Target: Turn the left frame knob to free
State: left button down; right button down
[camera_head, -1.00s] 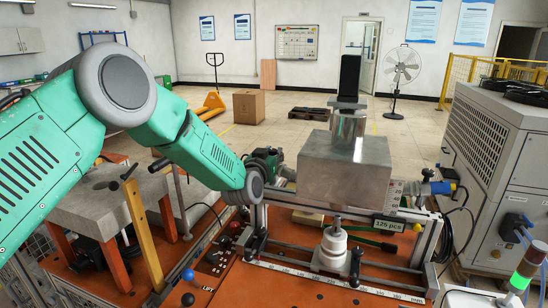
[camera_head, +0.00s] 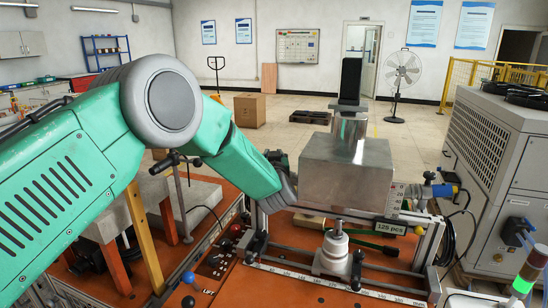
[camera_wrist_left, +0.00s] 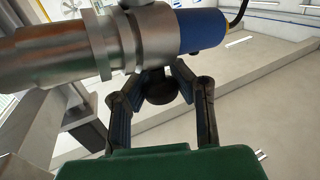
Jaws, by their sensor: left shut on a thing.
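The dark round frame knob (camera_wrist_left: 162,91) shows in the left wrist view, under a metal cylinder (camera_wrist_left: 80,48) with a blue end (camera_wrist_left: 192,32). My left gripper (camera_wrist_left: 160,80) has its two black fingers shut on the knob, one on each side. In the head view, my green left arm reaches to the left end of the frame (camera_head: 400,222). The arm and the metal block hide the knob there, so I cannot read its setting. My right gripper is not in view.
A big metal block (camera_head: 346,172) stands over the frame, close to my left wrist. A white column with a pointed top (camera_head: 335,248) stands on the orange table (camera_head: 262,285). Blue (camera_head: 187,277) and red (camera_head: 235,230) ball handles stand at left. A grey cabinet (camera_head: 490,150) is at right.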

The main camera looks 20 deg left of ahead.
pick_arm(q)
jog(key=shift+d+f, duration=0.1)
jog(key=shift+f, duration=0.05)
jog(key=c, duration=1.6)
grip_release()
jog(key=shift+s, duration=0.1)
jog(key=o, duration=0.3)
jog(key=shift+s, duration=0.1)
jog(key=shift+o, duration=0.2)
jog(key=shift+s+r, duration=0.1)
jog(key=shift+r, duration=0.15)
jog(key=shift+d, duration=0.1)
jog(key=shift+f, duration=0.1)
jog(key=shift+s+d, duration=0.15)
jog(key=shift+s, duration=0.05)
jog(key=v, duration=1.1)
jog(key=shift+s, duration=0.3)
jog(key=shift+o, duration=0.2)
